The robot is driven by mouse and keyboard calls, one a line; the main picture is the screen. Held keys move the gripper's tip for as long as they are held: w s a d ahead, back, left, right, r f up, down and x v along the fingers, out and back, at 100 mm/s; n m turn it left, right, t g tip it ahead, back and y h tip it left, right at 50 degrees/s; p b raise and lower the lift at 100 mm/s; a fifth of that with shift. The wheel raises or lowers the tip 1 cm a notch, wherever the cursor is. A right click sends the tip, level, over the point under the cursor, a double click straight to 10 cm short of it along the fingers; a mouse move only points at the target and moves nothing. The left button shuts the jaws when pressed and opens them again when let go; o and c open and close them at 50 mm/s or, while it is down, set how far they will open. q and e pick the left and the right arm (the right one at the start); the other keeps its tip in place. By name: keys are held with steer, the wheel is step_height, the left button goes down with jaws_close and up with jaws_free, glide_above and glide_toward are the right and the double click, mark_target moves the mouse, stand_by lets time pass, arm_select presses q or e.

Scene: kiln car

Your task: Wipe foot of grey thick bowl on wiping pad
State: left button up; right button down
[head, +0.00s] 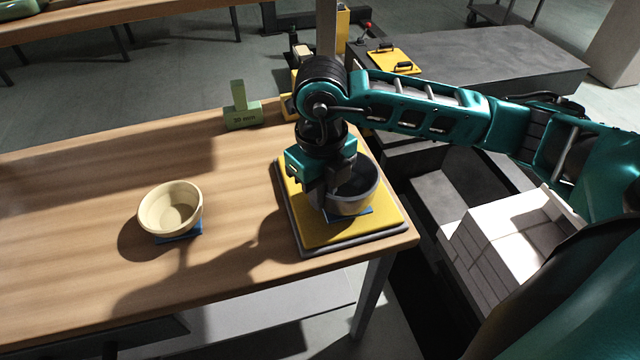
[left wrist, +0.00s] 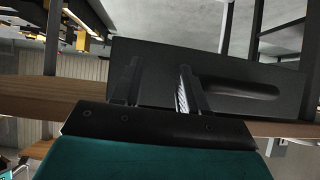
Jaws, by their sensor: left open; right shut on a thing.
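The grey thick bowl (head: 352,196) is upright over the yellow wiping pad (head: 302,229) near the right end of the table, in the head view. My right gripper (head: 330,192) comes down from above and is shut on the bowl's left wall. A blue patch (head: 362,214) shows below the bowl; the bowl hides most of it. The bowl's foot is hidden, so I cannot tell whether it touches the surface below. My left gripper (left wrist: 160,88) shows in the left wrist view, open, with no object visible in it; it is out of the head view.
A cream bowl (head: 170,208) stands on a blue square (head: 180,235) on the wooden table (head: 70,240). A green block marked 30 mm (head: 242,115) stands at the table's back edge. White blocks (head: 510,240) lie right of the table. The table's left part is clear.

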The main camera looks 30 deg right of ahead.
steer(key=shift+w+d+f+b, duration=0.15)
steer(key=shift+w+b, duration=0.1)
steer(key=shift+w, duration=0.4)
steer(key=shift+w+d+r+b, duration=0.15)
steer(key=shift+w+b, duration=0.1)
steer(key=shift+w, duration=0.4)
steer(key=shift+w+d+r+b, duration=0.1)
steer(key=shift+w+d+b, duration=0.15)
steer(key=shift+w, duration=0.6)
steer(key=shift+w+d+b, duration=0.15)
steer(key=shift+w+b, duration=0.1)
steer(key=shift+w, duration=0.6)
steer(key=shift+w+d+r+b, duration=0.1)
steer(key=shift+w+d+b, duration=0.15)
steer(key=shift+w, duration=0.6)
steer(key=shift+s+a+f+p, duration=0.1)
steer(key=shift+s+a+p, duration=0.1)
steer(key=shift+s, duration=0.55)
steer(key=shift+s+a+f+p, duration=0.1)
steer(key=shift+s+a, duration=0.05)
steer(key=shift+s, duration=0.6)
steer(key=shift+s+a+f, duration=0.1)
steer(key=shift+s+a, duration=0.1)
steer(key=shift+s, duration=0.65)
steer(key=shift+s+a, duration=0.2)
steer(key=shift+s, duration=0.6)
steer(key=shift+s+a+f, duration=0.1)
steer(key=shift+s+a, duration=0.1)
steer(key=shift+s, duration=0.65)
steer(key=shift+w, duration=0.1)
